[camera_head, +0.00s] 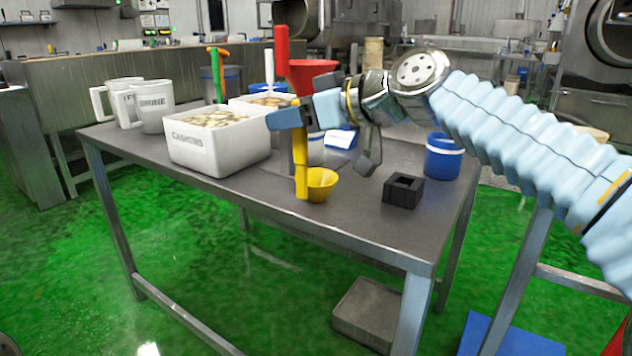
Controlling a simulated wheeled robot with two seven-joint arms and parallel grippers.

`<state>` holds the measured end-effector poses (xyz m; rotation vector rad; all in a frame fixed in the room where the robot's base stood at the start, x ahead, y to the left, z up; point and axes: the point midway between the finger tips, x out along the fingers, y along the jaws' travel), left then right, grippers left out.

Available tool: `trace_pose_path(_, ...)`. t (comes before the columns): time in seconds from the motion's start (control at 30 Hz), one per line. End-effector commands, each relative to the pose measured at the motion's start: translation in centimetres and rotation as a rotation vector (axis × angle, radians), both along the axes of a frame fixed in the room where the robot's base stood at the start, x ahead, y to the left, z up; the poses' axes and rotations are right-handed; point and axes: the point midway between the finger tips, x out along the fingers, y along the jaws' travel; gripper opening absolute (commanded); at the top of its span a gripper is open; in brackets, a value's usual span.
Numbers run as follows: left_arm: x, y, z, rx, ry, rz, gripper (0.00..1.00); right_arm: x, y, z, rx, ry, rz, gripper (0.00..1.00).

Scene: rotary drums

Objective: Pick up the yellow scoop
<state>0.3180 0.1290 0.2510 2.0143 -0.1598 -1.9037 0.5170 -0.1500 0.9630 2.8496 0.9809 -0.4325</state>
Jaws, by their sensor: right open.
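The yellow scoop (301,165) stands near the front edge of the metal table, its handle upright and its round bowl at the bottom right. My right gripper (306,115) reaches in from the right and is open. My left gripper is not in view.
On the table (260,205), a white tub labelled cashews (205,152) and white mugs (152,108) stand left. A red scoop (282,62) is behind the gripper. A black block (403,190) and blue container (442,158) stand right. The front middle is clear.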

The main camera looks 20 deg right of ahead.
Motion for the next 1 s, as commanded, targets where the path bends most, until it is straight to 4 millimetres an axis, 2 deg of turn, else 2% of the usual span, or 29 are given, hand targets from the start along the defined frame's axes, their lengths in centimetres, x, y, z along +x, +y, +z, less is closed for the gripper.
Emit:
trace_pose_path(0.27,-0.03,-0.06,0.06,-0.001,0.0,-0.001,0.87,0.41,0.32,-0.16,0.0,-0.001,-0.001,0.47)
trace_pose_path(0.5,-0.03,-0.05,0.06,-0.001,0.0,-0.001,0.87,0.39,0.31,-0.15,0.0,-0.001,-0.001,0.12)
trace_pose_path(0.6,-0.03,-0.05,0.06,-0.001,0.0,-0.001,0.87,0.39,0.31,-0.15,0.0,-0.001,-0.001,0.0)
trace_pose_path(1.0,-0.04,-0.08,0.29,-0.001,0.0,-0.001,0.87,0.38,0.32,0.33,0.0,-0.002,0.0,0.0)
